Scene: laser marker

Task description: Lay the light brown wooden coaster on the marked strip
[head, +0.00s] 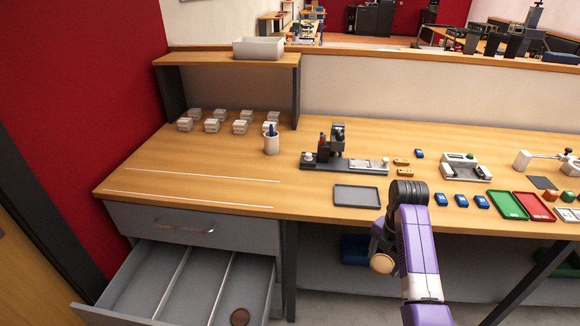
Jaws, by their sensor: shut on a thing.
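The light brown wooden coaster (382,264) is a small round disc, held by my gripper (379,247) in front of the bench's front edge, right of the open drawer. My gripper is shut on it; the fingers are small and partly hidden by the wrist. The coaster looks tilted, with one face toward the camera. The marked strip (190,188) lies between two thin white lines on the left part of the bench top. It is bare. My gripper is well to the right of the strip.
An open drawer (177,287) juts out below the strip, with a dark brown disc (239,317) in it. A grey tray (356,196) lies near the bench edge.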

